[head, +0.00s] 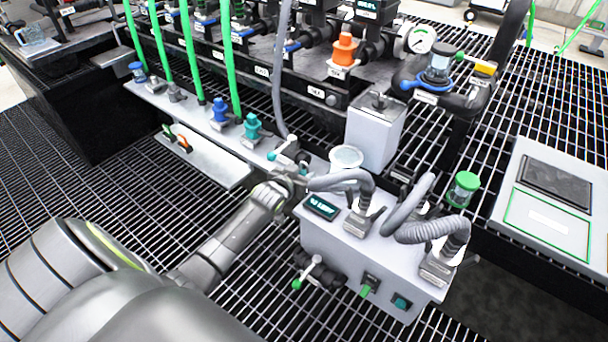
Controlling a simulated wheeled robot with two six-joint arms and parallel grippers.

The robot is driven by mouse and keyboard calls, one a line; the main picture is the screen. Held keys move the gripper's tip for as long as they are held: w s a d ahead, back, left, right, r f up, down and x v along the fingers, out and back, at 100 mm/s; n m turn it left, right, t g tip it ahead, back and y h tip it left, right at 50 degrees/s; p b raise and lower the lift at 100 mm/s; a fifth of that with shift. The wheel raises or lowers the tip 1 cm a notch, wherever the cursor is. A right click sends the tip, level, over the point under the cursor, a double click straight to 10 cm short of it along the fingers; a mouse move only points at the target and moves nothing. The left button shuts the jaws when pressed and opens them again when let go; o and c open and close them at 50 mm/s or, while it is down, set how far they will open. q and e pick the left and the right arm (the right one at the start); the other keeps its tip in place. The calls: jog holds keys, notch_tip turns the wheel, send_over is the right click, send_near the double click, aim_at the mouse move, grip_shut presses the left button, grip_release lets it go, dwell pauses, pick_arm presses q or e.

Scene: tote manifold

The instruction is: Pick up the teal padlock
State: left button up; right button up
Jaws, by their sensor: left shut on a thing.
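I cannot pick out a teal padlock for certain. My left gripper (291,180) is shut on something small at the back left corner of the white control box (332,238). Its fingers and wrist hide what it holds. Just behind the fingers is a white T-handle (286,149) with a teal tip, below the end of a grey hose. A teal fitting (252,128) stands upright on the pale ledge, left of the gripper and apart from it. My right gripper is out of view.
Corrugated grey hoses (415,230) arch over the control box, close to the left gripper's right. A white canister (375,132) and a round white cup (346,158) stand behind. A pale tray (205,165) lies left. Green hoses (189,50) hang above the ledge.

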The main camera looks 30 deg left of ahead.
pick_arm(q)
jog(key=shift+r, duration=0.15)
